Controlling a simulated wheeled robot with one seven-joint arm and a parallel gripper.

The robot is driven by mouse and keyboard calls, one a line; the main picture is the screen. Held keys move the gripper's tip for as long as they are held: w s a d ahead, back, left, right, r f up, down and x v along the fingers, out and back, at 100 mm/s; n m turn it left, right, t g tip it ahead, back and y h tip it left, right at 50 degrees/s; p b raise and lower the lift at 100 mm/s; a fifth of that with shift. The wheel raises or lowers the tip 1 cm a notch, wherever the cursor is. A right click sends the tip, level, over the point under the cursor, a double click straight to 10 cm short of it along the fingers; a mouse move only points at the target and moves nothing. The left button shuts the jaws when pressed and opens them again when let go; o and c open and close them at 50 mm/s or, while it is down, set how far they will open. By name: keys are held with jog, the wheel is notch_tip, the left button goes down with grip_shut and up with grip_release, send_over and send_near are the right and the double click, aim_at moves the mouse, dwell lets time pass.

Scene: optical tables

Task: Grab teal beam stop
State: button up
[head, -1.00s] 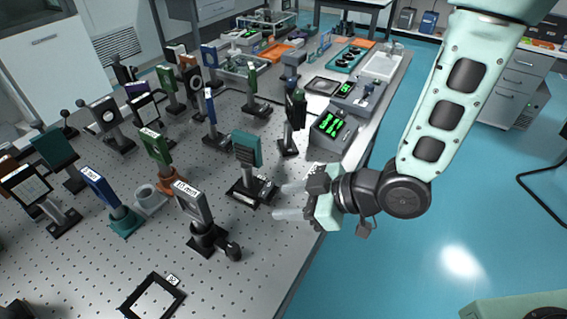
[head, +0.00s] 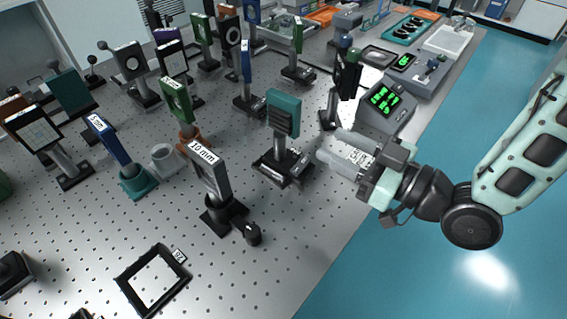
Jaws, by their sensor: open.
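A teal beam stop (head: 284,110) with a dark ribbed face stands upright on a short post and black base on the perforated table. My gripper (head: 330,146) is open and empty just to its right. The pale fingers point left towards its post, at about the height between plate and base. One finger appears above the other in the picture. I see a gap between the fingertips and the post. A second dark teal plate (head: 72,92) stands at the far left of the table.
A black post mount (head: 348,78) and a box with green digits (head: 386,100) stand behind my gripper. A 10 mm plate (head: 208,170) is at front left, near an empty black frame (head: 152,281). The table's right front is clear.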

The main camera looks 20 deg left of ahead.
aim_at(277, 118)
jog(key=p+x, duration=0.2)
jog(key=x, duration=0.5)
jog(key=shift+a+r, duration=0.1)
jog(key=shift+a, duration=0.1)
jog(key=shift+p+x, duration=0.8)
jog(key=shift+x, duration=2.15)
grip_shut()
